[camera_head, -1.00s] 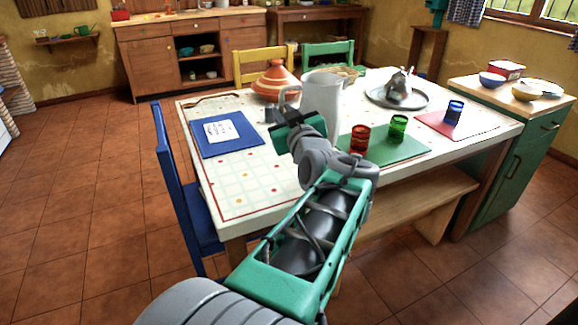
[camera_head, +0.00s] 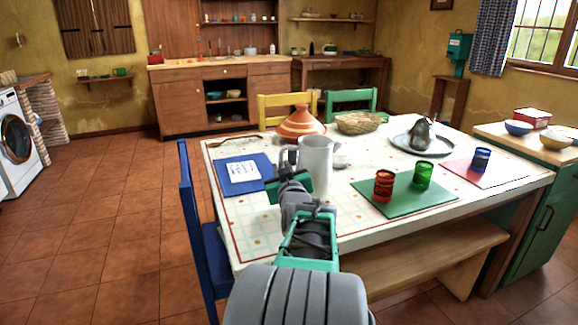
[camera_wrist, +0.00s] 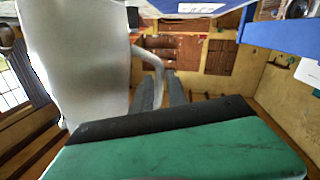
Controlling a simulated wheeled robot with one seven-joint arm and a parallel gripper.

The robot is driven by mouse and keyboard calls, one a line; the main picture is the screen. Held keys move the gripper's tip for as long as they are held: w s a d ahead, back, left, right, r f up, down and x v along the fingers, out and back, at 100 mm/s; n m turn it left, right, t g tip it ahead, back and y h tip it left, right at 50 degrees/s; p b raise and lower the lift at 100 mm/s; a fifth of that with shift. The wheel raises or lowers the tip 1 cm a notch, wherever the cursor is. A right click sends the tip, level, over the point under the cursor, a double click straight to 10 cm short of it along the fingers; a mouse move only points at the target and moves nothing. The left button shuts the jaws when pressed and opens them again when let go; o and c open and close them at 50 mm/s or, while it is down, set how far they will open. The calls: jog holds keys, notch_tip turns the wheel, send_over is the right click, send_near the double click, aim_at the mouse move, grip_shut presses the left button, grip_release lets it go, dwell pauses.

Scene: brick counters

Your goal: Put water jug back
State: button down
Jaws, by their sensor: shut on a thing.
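The water jug (camera_head: 318,162) is a pale grey-white pitcher with a looped handle. In the head view it appears upright over the white table (camera_head: 345,215). I cannot tell whether its base touches the table. My gripper (camera_head: 290,165) is at the jug's left side, at the handle. In the wrist view the jug's body (camera_wrist: 75,60) fills the left part, and my gripper's fingers (camera_wrist: 160,90) are closed around the lower part of the handle (camera_wrist: 149,57).
A blue mat (camera_head: 243,175) with a paper lies left. A tagine (camera_head: 300,124), a basket (camera_head: 358,123) and a silver tray (camera_head: 404,147) stand behind. A green mat (camera_head: 400,196) holds red and green cups. A blue chair (camera_head: 205,235) and a bench (camera_head: 430,262) flank the table.

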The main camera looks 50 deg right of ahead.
jog(key=f, duration=0.1)
jog(key=f+b, duration=0.1)
jog(key=f, duration=0.1)
jog(key=shift+w+d+f, duration=0.1)
jog(key=shift+w+f, duration=0.1)
jog(key=shift+w, duration=0.2)
jog(key=c, duration=1.8)
grip_release()
jog(key=shift+f, duration=0.3)
jog(key=o, duration=0.5)
jog(key=shift+c, duration=0.2)
jog(key=shift+r, duration=0.1)
jog(key=p+v, duration=0.1)
jog(key=v, duration=1.1)
jog(key=shift+s, duration=0.1)
